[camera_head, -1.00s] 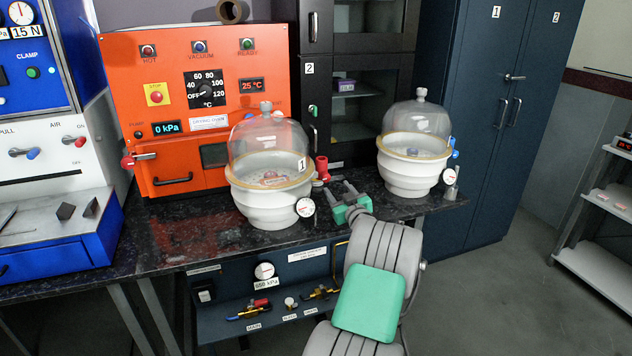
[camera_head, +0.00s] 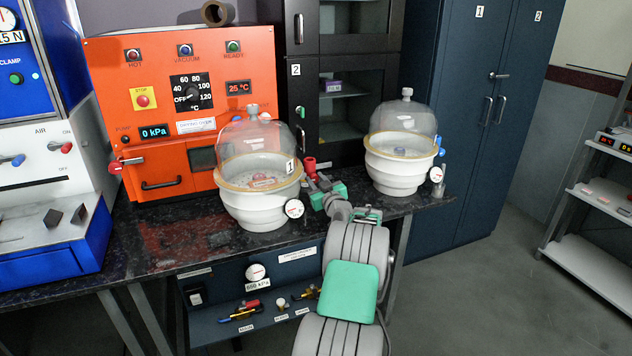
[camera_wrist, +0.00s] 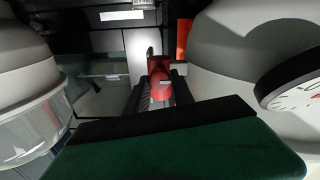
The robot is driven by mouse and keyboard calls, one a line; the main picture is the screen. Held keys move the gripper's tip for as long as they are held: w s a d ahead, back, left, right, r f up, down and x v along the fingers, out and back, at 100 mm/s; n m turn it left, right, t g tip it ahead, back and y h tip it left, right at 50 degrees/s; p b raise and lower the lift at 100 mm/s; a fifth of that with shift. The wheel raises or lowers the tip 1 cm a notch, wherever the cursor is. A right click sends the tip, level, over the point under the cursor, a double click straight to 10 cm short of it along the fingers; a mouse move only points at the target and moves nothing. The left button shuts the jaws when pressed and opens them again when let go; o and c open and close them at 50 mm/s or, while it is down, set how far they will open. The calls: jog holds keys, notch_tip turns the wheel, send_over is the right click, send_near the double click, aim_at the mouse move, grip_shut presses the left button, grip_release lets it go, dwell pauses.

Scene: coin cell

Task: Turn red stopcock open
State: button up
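The red stopcock (camera_head: 310,167) is at the right side of the white desiccator marked 1 (camera_head: 262,208), low by its rim. It also shows in the wrist view (camera_wrist: 160,82), upper middle. My gripper (camera_head: 317,181), with a green body, is close in front of it in the head view. In the wrist view its dark fingers (camera_wrist: 160,98) stand apart, one on each side of the red stopcock. I cannot tell whether they touch it. My gripper's body hides the lower part of the wrist view.
A second desiccator with a blue stopcock (camera_head: 438,152) stands to the right. A round gauge (camera_head: 294,208) is on the first desiccator, close to my gripper. An orange oven (camera_head: 150,100) is behind left. The dark benchtop (camera_head: 180,235) is clear at front left.

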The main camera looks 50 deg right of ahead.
grip_shut()
jog(key=shift+f+m+b, duration=0.1)
jog(key=shift+m+b, duration=0.3)
jog(key=shift+b, duration=0.05)
jog(key=shift+f+m+b, duration=0.15)
jog(key=shift+m+b, duration=0.75)
jog(key=shift+b, duration=0.1)
jog(key=m+b, duration=0.2)
jog(key=m, duration=0.2)
jog(key=shift+m+b, duration=0.3)
jog(key=m, duration=0.5)
jog(key=shift+d+b, duration=0.1)
jog(key=shift+b, duration=0.25)
jog(key=m, duration=0.5)
jog(key=shift+s+m+p, duration=0.1)
jog(key=shift+m+p, duration=0.25)
jog(key=shift+m, duration=0.05)
